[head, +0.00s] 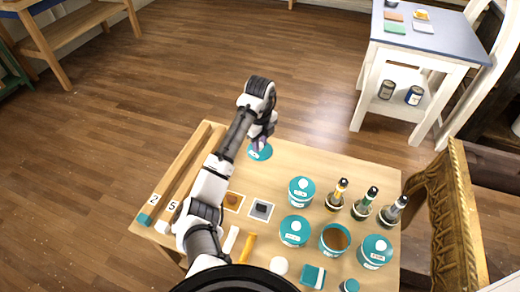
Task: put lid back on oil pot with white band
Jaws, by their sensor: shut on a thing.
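My gripper (262,142) is at the far left part of the wooden table and is shut on the teal lid (259,153), holding it from above. The fingers hide the lid's middle, and I cannot tell whether the lid rests on the table or is just above it. An open teal pot (335,241) with brown contents stands at the near right, well away from my gripper. Its band is too small to make out clearly.
Lidded teal pots (301,191), (293,231) and (375,252) stand around the open one. Bottles (363,204) stand behind it at the right. Picture tiles (261,210) and small items lie nearer my arm. A gilt frame (460,220) stands right of the table. The table's far middle is clear.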

